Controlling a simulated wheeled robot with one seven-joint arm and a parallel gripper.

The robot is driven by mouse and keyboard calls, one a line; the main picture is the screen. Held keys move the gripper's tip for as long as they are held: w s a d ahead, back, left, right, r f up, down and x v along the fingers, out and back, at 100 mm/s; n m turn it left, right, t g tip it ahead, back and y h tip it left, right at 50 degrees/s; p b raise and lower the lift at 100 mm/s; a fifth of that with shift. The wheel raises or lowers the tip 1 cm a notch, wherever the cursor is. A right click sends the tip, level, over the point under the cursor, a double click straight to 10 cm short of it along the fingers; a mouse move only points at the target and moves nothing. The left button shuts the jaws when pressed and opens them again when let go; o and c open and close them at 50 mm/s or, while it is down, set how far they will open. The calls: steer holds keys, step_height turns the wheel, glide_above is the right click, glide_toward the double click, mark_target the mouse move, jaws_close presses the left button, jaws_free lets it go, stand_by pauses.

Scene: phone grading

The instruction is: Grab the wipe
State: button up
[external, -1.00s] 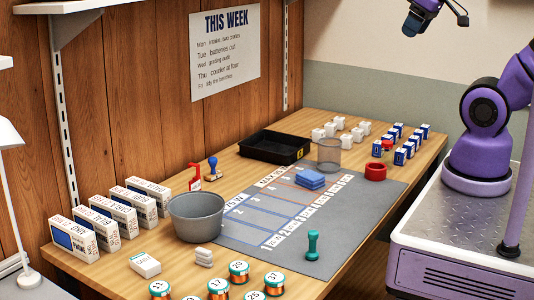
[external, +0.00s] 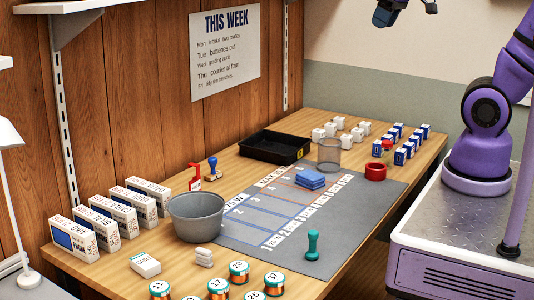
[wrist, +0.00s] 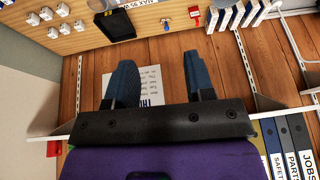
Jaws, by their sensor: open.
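A small stack of flat blue cloths (external: 310,179), which look like the wipes, lies on the grey mat (external: 222,236) near its far end. The stack does not show in the wrist view. My gripper (external: 381,18) is high above the bench at the top edge of the external view, far from the cloths and partly cut off. In the wrist view my gripper (wrist: 158,60) has its two dark blue fingers well apart with nothing between them.
A clear cup (external: 329,156) and a red ring-shaped item (external: 375,172) stand near the cloths. A black tray (external: 272,148) lies behind them. A grey bowl (external: 196,216) and a teal stamp-like item (external: 312,245) stand nearer the front. Air above the mat is clear.

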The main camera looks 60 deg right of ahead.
steer(key=w+a+f+g, duration=0.1)
steer(key=w+a, duration=0.3)
steer(key=w, duration=0.2)
steer(key=w+a+f, duration=0.2)
steer(key=w+a, duration=0.2)
steer(key=w, duration=0.3)
steer(key=g, duration=0.4)
glide_above(203, 250)
steer(key=shift+n+h, duration=0.3)
steer(key=f, duration=3.8)
steer(key=shift+w+a, duration=0.1)
steer(key=shift+w, duration=0.1)
steer(key=f, duration=1)
steer(key=shift+s+f, duration=0.1)
steer(key=shift+s, duration=0.1)
steer(key=shift+c, duration=0.5)
jaws_close()
